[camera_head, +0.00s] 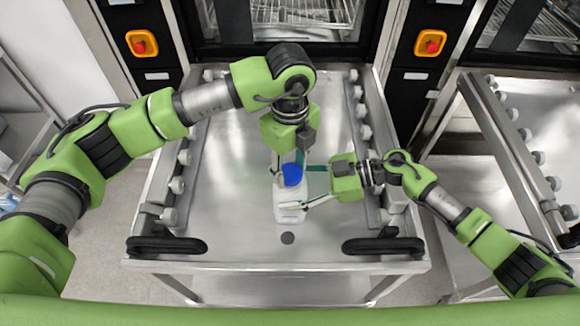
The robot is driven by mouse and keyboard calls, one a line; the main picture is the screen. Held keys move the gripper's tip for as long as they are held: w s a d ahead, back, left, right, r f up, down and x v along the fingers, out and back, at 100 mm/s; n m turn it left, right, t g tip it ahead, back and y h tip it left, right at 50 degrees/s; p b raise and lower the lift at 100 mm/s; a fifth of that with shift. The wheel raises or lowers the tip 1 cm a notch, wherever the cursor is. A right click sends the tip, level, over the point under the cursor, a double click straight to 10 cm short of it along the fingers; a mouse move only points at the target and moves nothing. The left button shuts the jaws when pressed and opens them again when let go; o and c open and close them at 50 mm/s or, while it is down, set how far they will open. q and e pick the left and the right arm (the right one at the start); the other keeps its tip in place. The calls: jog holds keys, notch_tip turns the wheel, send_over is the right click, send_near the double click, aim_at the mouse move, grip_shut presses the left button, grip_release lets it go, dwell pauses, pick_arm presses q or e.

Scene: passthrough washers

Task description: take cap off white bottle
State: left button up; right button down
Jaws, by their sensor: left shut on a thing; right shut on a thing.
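A white bottle (288,206) with a label stands on the metal cart near its front middle. A blue cap (292,173) shows at its top; whether it is seated on the neck or lifted a little I cannot tell. My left gripper (288,172) comes from above and behind and is shut on the blue cap. My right gripper (305,187) reaches in from the right and is shut on the white bottle, its fingers along the bottle's sides. The fingers hide part of the bottle's shoulder and the cap's edge.
The metal cart (235,225) has roller rails (187,160) at both sides and black handles (166,246) at the front. Washers with orange-framed red buttons (141,43) stand behind it. Another roller cart (538,120) is at the right. The cart top around the bottle is clear.

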aim_at(290, 172)
pick_arm(q)
jog(key=shift+r, duration=1.95)
pick_arm(e)
jog(key=c, duration=0.7)
grip_release()
jog(key=shift+o, duration=0.2)
jog(key=shift+d, duration=0.1)
